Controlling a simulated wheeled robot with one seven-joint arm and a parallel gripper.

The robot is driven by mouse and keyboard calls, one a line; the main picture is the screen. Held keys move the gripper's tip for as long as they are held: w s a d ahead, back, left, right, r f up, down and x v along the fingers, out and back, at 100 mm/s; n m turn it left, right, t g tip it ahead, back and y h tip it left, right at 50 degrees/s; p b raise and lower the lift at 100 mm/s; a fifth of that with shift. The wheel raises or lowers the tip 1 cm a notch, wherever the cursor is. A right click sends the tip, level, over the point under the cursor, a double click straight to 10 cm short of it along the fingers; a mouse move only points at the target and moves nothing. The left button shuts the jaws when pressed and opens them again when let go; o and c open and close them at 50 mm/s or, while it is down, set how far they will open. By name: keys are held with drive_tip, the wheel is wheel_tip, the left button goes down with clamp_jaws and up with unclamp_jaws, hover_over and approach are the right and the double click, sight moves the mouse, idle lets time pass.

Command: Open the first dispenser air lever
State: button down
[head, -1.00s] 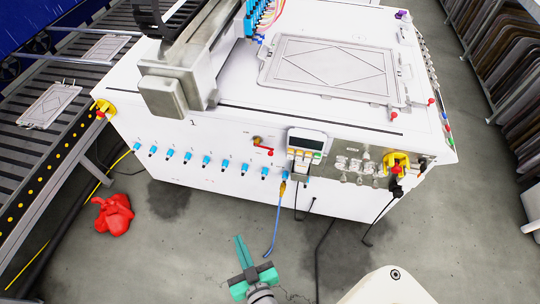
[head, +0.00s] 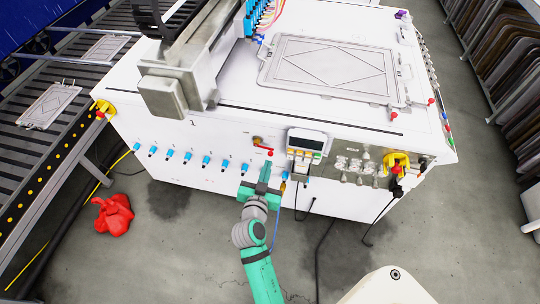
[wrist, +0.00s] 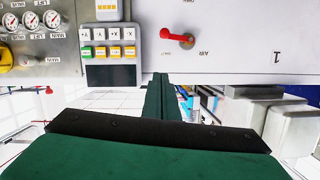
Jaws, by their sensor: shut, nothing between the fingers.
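The red air lever (head: 264,149) is on the white front face of the machine, left of a small keypad box. In the wrist view the red lever (wrist: 176,37) lies nearly level beside upside-down "AIR" lettering, its pivot at the right end. My gripper (head: 265,167) is just below the lever in the head view, fingers pointing at the machine. In the wrist view my gripper (wrist: 160,78) shows its green fingers together, empty, with a gap between the tips and the lever in the picture. Whether the tips touch the panel I cannot tell.
The keypad box (wrist: 109,42) with coloured buttons sits close beside the lever. A gauge panel (head: 355,162) is further right. Several blue fittings (head: 206,160) line the face to the left. A blue hose (head: 276,232) hangs near my arm. A red bundle (head: 113,214) lies on the floor.

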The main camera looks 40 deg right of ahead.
hover_over(270, 155)
drive_tip(key=s, duration=0.2)
wheel_tip(270, 155, down, 2)
drive_tip(key=f, duration=0.1)
drive_tip(key=a+f, duration=0.1)
drive_tip(key=f, duration=0.1)
drive_tip(key=shift+a, duration=0.1)
drive_tip(key=shift+w+f, duration=0.1)
drive_tip(key=shift+f, duration=0.6)
